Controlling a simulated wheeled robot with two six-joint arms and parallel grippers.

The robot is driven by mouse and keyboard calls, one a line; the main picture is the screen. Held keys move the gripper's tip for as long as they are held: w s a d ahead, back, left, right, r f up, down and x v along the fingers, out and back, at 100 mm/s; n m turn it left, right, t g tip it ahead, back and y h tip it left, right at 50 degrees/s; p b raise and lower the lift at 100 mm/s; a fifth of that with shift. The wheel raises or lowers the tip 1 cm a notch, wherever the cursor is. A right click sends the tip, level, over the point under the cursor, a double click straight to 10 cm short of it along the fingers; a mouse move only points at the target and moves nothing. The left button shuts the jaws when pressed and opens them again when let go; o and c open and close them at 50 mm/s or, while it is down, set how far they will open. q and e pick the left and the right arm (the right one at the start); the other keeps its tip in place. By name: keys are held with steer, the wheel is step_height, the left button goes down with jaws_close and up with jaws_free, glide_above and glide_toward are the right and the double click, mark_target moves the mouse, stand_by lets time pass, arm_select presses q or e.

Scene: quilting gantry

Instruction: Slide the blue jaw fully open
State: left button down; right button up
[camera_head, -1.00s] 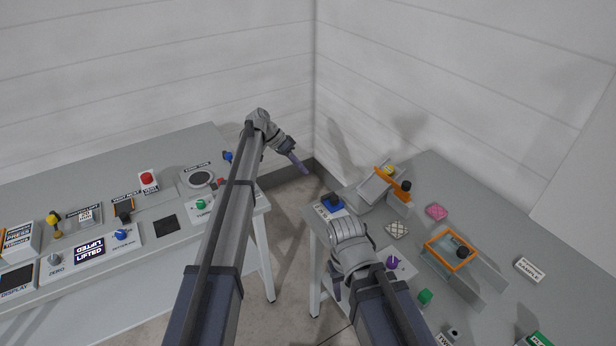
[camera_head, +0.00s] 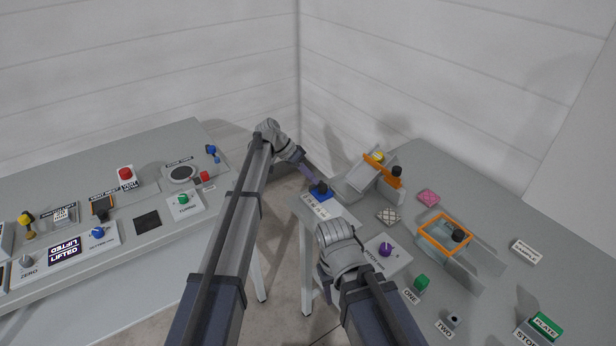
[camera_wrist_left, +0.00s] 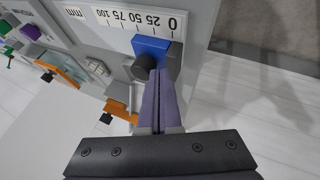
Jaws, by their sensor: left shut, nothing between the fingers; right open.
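The blue jaw (camera_head: 322,195) with its black knob sits at one end of a white scale plate (camera_head: 313,207) on the near-left corner of the right-hand bench. In the left wrist view the blue jaw (camera_wrist_left: 150,46) lies by the 0 end of the mm scale (camera_wrist_left: 122,20), and its black knob (camera_wrist_left: 145,69) is close to my fingertips. My left gripper (camera_head: 316,183) is shut and empty, its tips right at the knob; I cannot tell whether they touch. My right gripper (camera_head: 327,283) is low beside the bench, partly hidden by its own arm, and open.
Behind the jaw stands a grey holder with an orange bar (camera_head: 383,172) and black knob. An orange frame (camera_head: 446,234), a purple knob (camera_head: 385,249) and a green button (camera_head: 421,282) are further right. The left console (camera_head: 120,190) is separated by a floor gap.

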arm_select(q)
steer(key=s+d, duration=0.2)
steer(key=s, duration=0.1)
steer(key=s+d, duration=0.2)
steer(key=s, duration=0.1)
steer(key=s+d, duration=0.2)
steer(key=s, duration=0.1)
steer(key=shift+s+d, duration=0.25)
steer(key=shift+d, duration=0.15)
steer(key=shift+w, duration=0.1)
arm_select(e)
steer(key=shift+a, duration=0.1)
